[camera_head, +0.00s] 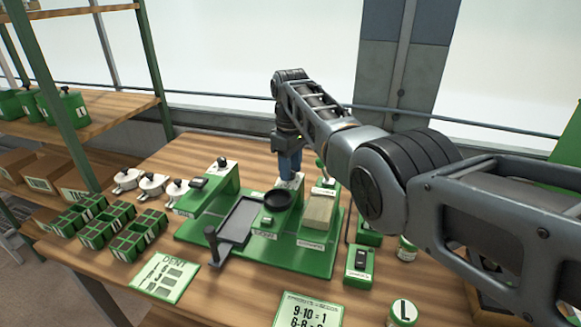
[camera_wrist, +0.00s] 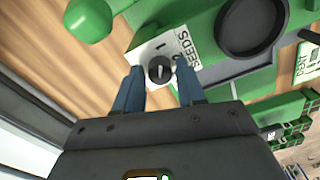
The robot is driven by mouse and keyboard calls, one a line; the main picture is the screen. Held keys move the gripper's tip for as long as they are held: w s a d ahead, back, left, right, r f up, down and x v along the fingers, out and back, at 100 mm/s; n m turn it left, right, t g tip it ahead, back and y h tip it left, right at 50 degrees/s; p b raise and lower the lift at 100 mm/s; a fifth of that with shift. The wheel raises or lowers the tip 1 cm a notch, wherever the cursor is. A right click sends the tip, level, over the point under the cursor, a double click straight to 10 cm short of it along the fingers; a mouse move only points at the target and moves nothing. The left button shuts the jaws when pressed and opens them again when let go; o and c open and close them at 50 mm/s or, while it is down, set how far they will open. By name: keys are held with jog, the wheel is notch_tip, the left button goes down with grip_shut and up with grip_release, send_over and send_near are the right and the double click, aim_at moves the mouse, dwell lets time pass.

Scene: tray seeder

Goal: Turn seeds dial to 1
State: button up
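The seeds dial (camera_wrist: 160,71) is a small dark round knob with a light pointer mark, on a white plate (camera_wrist: 146,52) lettered SEEDS. A 1 and, partly hidden, what looks like a 2 show beside the knob. The pointer runs roughly up and down in the wrist view; I cannot tell which number it marks. My gripper (camera_wrist: 159,74) has its two blue fingers spread on either side of the knob, with gaps showing. In the head view my gripper (camera_head: 288,163) points down over the white plate (camera_head: 291,181), and its fingers hide the knob.
The green seeder base (camera_head: 285,257) carries a black round dish (camera_head: 278,199), a grey tray (camera_head: 237,221) with an upright handle, and a beige block (camera_head: 319,211). Green cell trays (camera_head: 130,241) and white dispensers (camera_head: 152,184) stand left. Cards lie on the wooden table's front.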

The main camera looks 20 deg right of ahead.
jog(key=shift+o, duration=1.2)
jog(key=shift+f, duration=0.1)
notch_tip(320, 180, up, 8)
jog(key=shift+f+b, duration=0.1)
jog(key=shift+b, duration=0.4)
